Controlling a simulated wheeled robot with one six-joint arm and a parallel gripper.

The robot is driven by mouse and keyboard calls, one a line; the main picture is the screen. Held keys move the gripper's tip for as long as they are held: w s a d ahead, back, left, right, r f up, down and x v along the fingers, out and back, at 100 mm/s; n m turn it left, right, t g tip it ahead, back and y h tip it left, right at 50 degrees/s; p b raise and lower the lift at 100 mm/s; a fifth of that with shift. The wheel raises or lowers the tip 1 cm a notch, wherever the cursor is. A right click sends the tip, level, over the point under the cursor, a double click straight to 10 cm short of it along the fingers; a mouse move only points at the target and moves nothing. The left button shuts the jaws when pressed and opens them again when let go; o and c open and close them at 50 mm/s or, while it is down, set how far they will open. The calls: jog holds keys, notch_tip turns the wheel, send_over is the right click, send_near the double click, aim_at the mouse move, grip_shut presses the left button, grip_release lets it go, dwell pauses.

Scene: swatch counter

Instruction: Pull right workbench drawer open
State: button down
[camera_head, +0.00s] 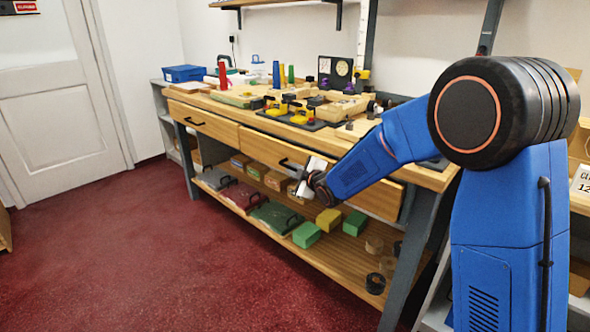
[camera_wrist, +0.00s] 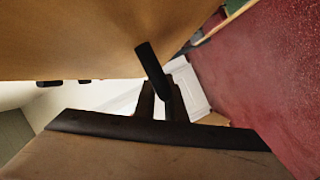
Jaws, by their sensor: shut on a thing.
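The right workbench drawer (camera_head: 262,150) has a pale wooden front under the bench top. It looks nearly flush with the bench, though I cannot tell whether a small gap shows. My gripper (camera_head: 302,176) is at the middle of this front, shut on its black bar handle (camera_head: 288,163). In the wrist view the dark handle (camera_wrist: 152,65) runs between the dark fingers of my gripper (camera_wrist: 161,98), against the wooden drawer front (camera_wrist: 80,40). My gripper and forearm hide part of the drawer front and handle in the head view.
The left drawer (camera_head: 215,126) is shut. The workbench top (camera_head: 215,100) carries tools and blocks. The lower shelf (camera_head: 330,256) holds cases, coloured boxes and rolls. The red floor (camera_head: 130,250) in front is clear. A white door (camera_head: 60,110) stands at the left.

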jog(key=s+a, duration=1)
jog(key=s, duration=0.3)
jog(key=s+a, duration=1)
jog(key=s, duration=0.2)
jog(key=shift+s, duration=0.4)
jog(key=c, duration=1.8)
grip_release()
jog(key=v, duration=1.7)
jog(key=shift+s+r, duration=0.15)
